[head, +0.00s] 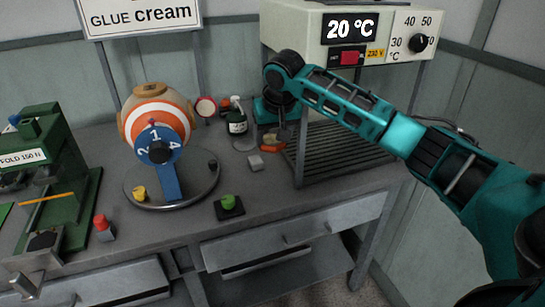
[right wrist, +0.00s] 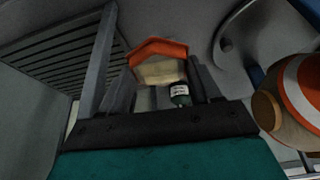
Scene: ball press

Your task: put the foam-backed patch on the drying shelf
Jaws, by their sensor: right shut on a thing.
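The foam-backed patch (head: 271,147) is orange with a cream foam layer. In the right wrist view the patch (right wrist: 159,62) sits between the fingertips of my right gripper. My right gripper (head: 284,134) is shut on it, just left of the drying shelf's front post. The drying shelf (head: 345,155) is a dark slatted rack below the heater box, and its slats also show at the left of the right wrist view (right wrist: 62,58). The fingers partly hide the patch in the head view. My left gripper is not in view.
The heater box (head: 345,27) reads 20 °C above the shelf. A dark green bottle (head: 237,118) stands left of the gripper. The slats look bare.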

